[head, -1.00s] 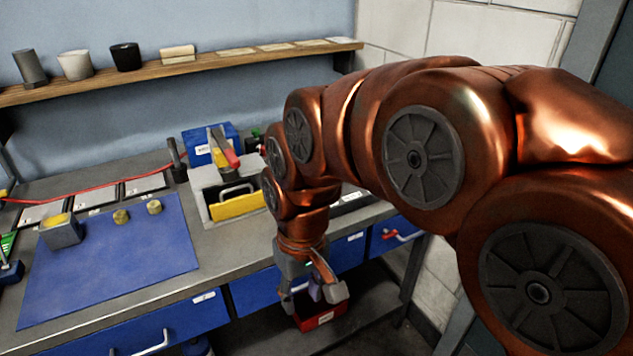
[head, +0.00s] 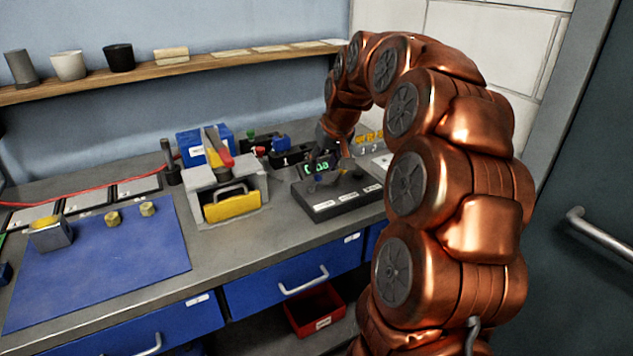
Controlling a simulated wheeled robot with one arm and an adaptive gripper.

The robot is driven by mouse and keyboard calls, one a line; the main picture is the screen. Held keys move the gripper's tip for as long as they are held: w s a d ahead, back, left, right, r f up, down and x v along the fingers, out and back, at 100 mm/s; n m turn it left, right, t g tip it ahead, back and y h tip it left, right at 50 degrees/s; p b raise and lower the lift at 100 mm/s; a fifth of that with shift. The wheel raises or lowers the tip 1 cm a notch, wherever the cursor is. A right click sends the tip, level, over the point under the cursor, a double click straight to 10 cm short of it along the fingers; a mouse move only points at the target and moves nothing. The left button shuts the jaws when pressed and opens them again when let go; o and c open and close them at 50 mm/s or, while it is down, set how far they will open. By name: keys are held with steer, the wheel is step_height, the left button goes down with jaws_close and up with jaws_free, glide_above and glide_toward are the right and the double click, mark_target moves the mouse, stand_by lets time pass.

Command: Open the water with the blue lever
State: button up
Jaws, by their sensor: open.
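A small blue part (head: 283,142), which looks like the blue lever, sits on a dark block at the back of the workbench. It is small, and I cannot tell its position. My gripper (head: 330,170) is to its right and nearer, pointing down over a dark grey unit (head: 340,203) with white labels. The gripper is open with nothing seen in it. I cannot tell whether its fingers touch the unit.
A green part (head: 250,133) and a red part (head: 260,151) sit left of the blue one. A grey holder with a yellow front (head: 232,206) stands in front of them. A blue mat (head: 100,270) lies left. A red bin (head: 315,310) is below the bench.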

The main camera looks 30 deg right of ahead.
mark_target(316, 180)
steer(key=p+x, duration=0.1)
steer(key=x, duration=0.6)
steer(key=shift+w+f, duration=0.1)
steer(key=shift+f, duration=0.15)
steer(key=shift+c, duration=0.2)
jaws_close()
